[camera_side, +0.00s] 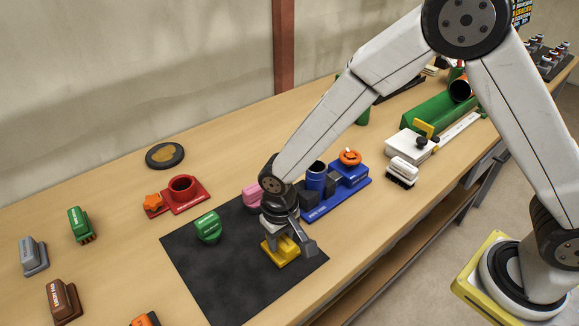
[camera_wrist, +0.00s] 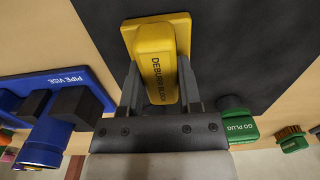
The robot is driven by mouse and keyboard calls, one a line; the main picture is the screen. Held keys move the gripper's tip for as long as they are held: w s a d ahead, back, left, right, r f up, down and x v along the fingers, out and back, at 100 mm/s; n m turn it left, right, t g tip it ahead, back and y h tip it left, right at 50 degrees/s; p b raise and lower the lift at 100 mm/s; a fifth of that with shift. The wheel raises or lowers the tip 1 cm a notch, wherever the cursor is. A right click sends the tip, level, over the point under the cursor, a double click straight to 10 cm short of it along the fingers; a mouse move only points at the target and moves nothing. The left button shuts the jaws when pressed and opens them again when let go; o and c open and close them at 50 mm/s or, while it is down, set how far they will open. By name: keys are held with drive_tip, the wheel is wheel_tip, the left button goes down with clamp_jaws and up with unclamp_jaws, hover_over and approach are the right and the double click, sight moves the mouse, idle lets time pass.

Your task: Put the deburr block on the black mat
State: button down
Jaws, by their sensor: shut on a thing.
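The yellow deburr block (camera_side: 283,252) is at the right part of the black mat (camera_side: 205,275) in the side view. In the wrist view the block (camera_wrist: 155,62) shows its "DEBURR BLOCK" lettering between my gripper's fingers. My gripper (camera_side: 285,236) points down and is shut on the block; its fingers (camera_wrist: 160,85) lie along both sides of it. The black mat also shows behind the block in the wrist view (camera_wrist: 245,45). I cannot tell whether the block touches the mat or is slightly above it.
A green go plug (camera_side: 208,227) stands on the mat's upper part. A pink object (camera_side: 252,195) and the blue pipe vise (camera_side: 335,195) stand close by my gripper. A red stand (camera_side: 178,195) is behind the mat. The mat's front left is clear.

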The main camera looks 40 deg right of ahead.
sight(281, 237)
drive_tip(key=shift+f, duration=0.1)
drive_tip(key=shift+c, duration=1.4)
unclamp_jaws()
wheel_tip(281, 237, up, 12)
drive_tip(key=shift+d, duration=0.1)
drive_tip(key=s+d+f+t, duration=0.1)
drive_tip(key=s+d, duration=0.3)
drive_tip(key=d, duration=0.6)
drive_tip(key=s+d+t, duration=0.1)
drive_tip(key=s+d, duration=0.4)
drive_tip(key=d, duration=0.4)
drive_tip(key=shift+d+f+t, duration=0.3)
drive_tip(key=shift+d+f, duration=0.1)
